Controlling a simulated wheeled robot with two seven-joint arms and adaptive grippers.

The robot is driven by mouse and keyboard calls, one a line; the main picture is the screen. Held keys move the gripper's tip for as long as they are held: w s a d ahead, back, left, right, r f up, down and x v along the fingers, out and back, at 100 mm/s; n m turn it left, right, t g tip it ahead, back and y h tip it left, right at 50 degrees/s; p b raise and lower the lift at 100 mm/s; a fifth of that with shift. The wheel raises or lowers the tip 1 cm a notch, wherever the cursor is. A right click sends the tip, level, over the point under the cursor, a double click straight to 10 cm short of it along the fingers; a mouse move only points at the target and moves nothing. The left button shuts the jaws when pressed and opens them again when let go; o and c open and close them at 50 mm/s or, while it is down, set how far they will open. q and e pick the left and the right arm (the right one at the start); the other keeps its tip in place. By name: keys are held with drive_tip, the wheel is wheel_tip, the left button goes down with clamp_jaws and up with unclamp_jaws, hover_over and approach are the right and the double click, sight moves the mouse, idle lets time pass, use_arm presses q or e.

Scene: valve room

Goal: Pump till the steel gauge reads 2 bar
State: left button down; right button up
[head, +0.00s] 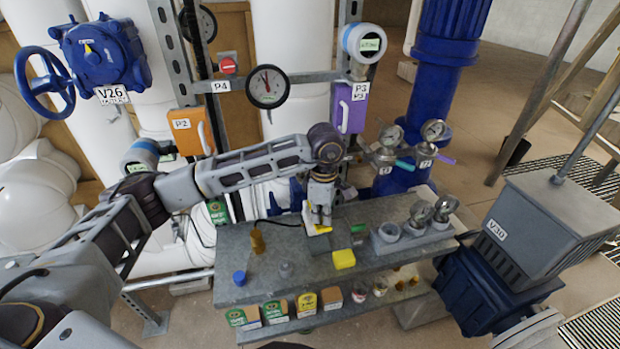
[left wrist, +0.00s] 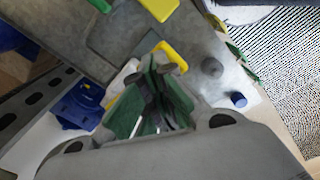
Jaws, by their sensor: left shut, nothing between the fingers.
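My left gripper (head: 318,218) points down over the grey table (head: 290,240), shut with nothing between its fingers. A yellow bar (head: 318,230) lies right by the fingertips; in the left wrist view the bar (left wrist: 172,56) is just beyond the fingers (left wrist: 165,65). I cannot tell whether they touch. Several gauges show: a large dark-rimmed dial (head: 267,87) on the frame, a silver gauge (head: 435,130) and another (head: 390,136) on the blue pipe, and silver-rimmed gauges (head: 445,208) in a grey holder. I cannot tell which is the steel gauge; small readings are illegible. My right gripper is out of view.
On the table are a yellow block (head: 344,259), a green block (head: 358,228), a blue cap (head: 239,278) and a brass piece (head: 257,241). Small boxes (head: 275,310) stand on the shelf below. A blue and grey V30 unit (head: 545,235) stands at right.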

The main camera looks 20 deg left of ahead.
use_arm(q)
drive_tip(key=shift+r, duration=0.7)
use_arm(e)
drive_tip(key=shift+s+r, duration=0.25)
drive_tip(key=shift+s, duration=0.15)
drive_tip(key=shift+w+a, duration=0.1)
drive_tip(key=shift+w, duration=0.05)
drive_tip(key=shift+a, duration=0.1)
